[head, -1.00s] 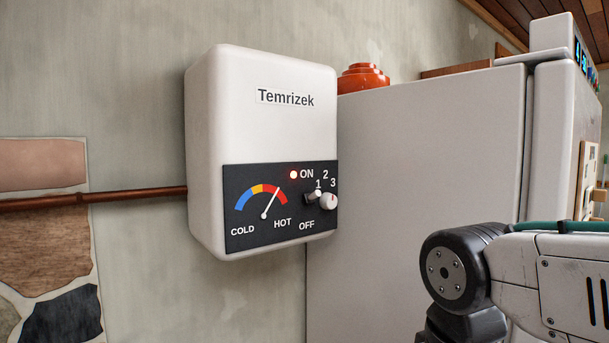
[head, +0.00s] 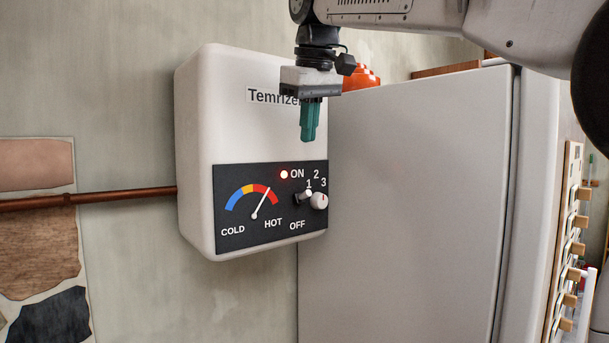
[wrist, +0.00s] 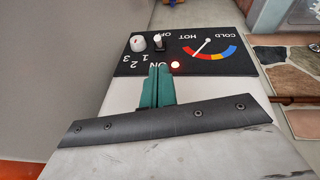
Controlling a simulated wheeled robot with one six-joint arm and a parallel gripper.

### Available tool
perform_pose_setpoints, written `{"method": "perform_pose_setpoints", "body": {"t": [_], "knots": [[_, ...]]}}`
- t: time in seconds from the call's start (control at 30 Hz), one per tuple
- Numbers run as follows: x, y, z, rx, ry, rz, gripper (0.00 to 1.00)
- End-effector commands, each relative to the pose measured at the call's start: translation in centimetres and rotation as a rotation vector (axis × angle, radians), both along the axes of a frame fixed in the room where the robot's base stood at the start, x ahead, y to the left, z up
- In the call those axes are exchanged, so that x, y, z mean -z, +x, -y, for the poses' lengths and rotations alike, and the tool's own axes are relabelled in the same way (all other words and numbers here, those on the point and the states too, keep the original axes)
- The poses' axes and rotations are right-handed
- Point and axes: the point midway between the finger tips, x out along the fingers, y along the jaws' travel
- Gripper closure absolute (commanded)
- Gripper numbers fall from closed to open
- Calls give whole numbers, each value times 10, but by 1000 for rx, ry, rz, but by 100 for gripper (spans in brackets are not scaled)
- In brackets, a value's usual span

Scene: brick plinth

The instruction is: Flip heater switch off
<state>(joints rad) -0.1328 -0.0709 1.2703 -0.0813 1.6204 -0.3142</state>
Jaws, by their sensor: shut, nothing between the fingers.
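The white heater (head: 200,120) hangs on the wall with a black panel (head: 225,180). Its toggle switch (head: 305,193) has a dark base and white tip and sits between the ON and OFF labels. It appears tipped slightly upward, and the red lamp (head: 284,174) beside ON glows. My gripper (head: 308,138) has teal fingers, shut and empty, pointing down in front of the heater's upper part, above the switch and apart from it. In the wrist view, upside down, the shut fingers (wrist: 159,70) point towards the panel, with the switch (wrist: 160,40) beyond their tips.
A round white knob (head: 319,201) marked 1, 2, 3 sits immediately right of the switch. A white fridge (head: 400,200) stands close on the right. A copper pipe (head: 90,198) enters from the left. The space below and in front of the panel is clear.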

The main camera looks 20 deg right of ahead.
Motion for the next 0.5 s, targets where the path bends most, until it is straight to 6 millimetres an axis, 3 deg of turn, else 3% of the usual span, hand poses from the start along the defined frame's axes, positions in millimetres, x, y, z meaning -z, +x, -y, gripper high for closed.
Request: {"method": "perform_pose_setpoints", "body": {"t": [0.37, 0.5], "knots": [[-2, 2, 0, -3, -2, 3, 100], [7, 5, 0, -3, -1, 1, 100]]}}
